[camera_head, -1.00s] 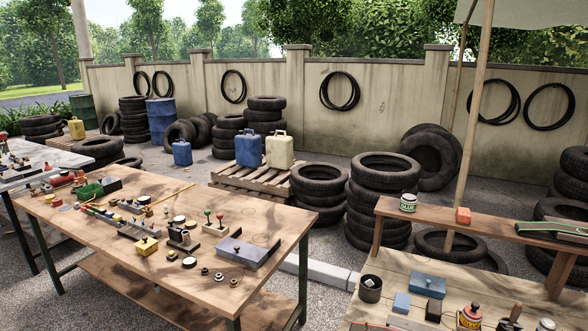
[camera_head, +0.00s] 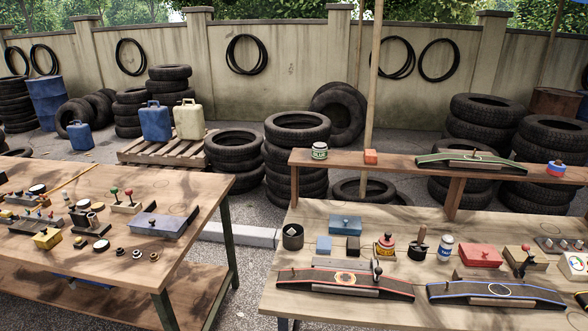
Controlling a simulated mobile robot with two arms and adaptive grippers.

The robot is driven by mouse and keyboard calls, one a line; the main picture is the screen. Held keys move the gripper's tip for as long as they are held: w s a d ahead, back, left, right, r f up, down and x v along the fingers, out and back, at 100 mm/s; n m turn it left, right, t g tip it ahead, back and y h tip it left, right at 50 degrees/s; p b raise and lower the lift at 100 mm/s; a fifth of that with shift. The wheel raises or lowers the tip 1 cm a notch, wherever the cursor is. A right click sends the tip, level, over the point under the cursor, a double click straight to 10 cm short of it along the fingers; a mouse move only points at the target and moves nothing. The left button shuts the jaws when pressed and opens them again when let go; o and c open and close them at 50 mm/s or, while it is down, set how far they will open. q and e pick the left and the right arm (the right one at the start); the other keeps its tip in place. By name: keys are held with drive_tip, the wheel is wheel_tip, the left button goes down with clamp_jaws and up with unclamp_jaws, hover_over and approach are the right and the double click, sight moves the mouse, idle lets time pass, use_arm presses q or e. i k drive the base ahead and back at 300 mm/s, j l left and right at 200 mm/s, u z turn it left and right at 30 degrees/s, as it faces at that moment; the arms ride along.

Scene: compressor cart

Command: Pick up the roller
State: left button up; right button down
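The roller cannot be told for certain at this size. One candidate is a small grey upright tool (camera_head: 376,266) at the red-edged curved stand (camera_head: 345,281) on the right workbench (camera_head: 280,302). Another is a dark-handled tool (camera_head: 418,247) standing behind it, between a red and yellow tin (camera_head: 385,246) and a white and blue bottle (camera_head: 446,246). Neither of my grippers shows in this view.
A raised shelf (camera_head: 400,176) runs behind. A gap separates it from the left table (camera_head: 190,190).

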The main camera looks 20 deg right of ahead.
sight(421, 233)
drive_tip(key=z, duration=1.4)
drive_tip(key=j+z, duration=0.1)
drive_tip(key=j, duration=0.1)
